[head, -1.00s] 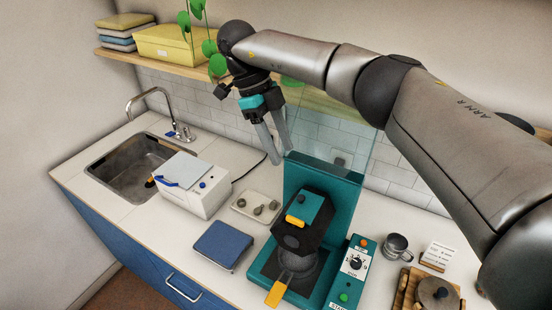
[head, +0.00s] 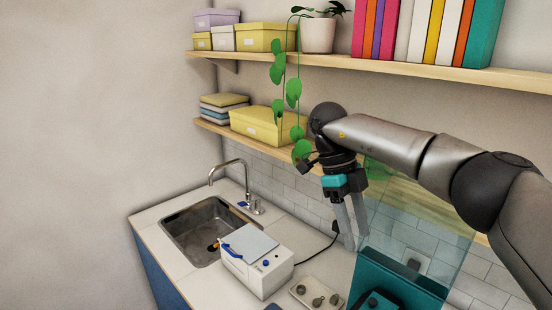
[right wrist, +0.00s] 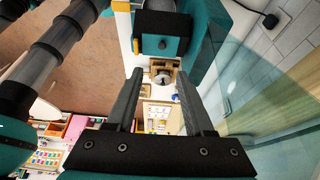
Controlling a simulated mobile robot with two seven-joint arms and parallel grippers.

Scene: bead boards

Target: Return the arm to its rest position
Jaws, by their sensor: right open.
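My right arm (head: 400,145) comes in from the right in the head view, with its grey links stretched across the upper right. Its gripper (head: 356,238) hangs with the fingers pointing down, left of a clear panel and above the back of the counter. The two fingers stand apart with nothing between them, and they also show apart and empty in the right wrist view (right wrist: 160,76). My left gripper is not in view.
A clear panel (head: 425,235) rises from a teal machine (head: 380,270) close to the gripper. A trailing plant (head: 278,75) and a shelf (head: 215,127) are near the wrist. A white box (head: 270,280), small tray (head: 318,287) and sink (head: 195,240) occupy the counter.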

